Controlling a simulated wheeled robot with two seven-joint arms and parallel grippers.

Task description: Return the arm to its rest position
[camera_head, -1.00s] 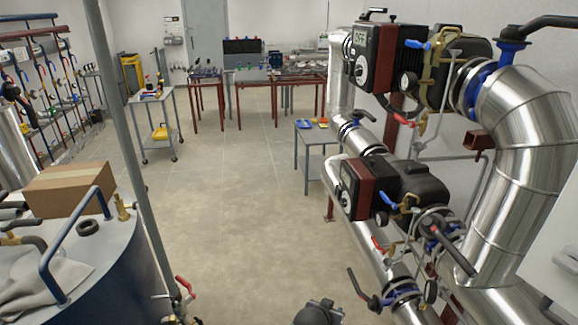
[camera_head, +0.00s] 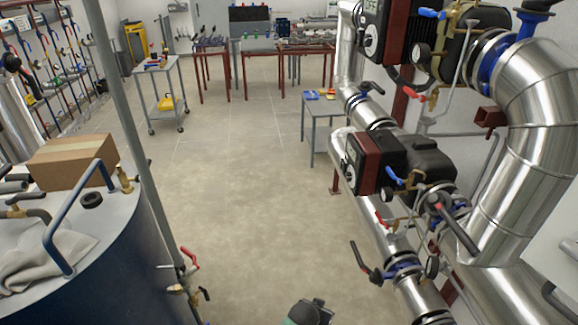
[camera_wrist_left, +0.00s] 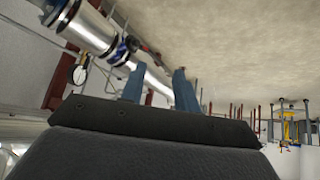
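My left gripper (camera_wrist_left: 158,78) shows in the left wrist view as two blue fingers standing apart with nothing between them. Behind it in that view are silver pipes, pale floor and, at the right, distant table legs. In the head view a dark and green rounded part, which looks like a piece of my own arm, shows at the bottom edge. No gripper can be made out there. My right gripper is not in either view.
Silver pipes (camera_head: 535,170) with pumps (camera_head: 368,162) and valves line the right. A blue tank (camera_head: 120,265) carrying a cardboard box (camera_head: 75,160) stands at the left, beside a grey upright pipe (camera_head: 130,130). The floor (camera_head: 235,180) between is clear. Carts and tables stand farther back.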

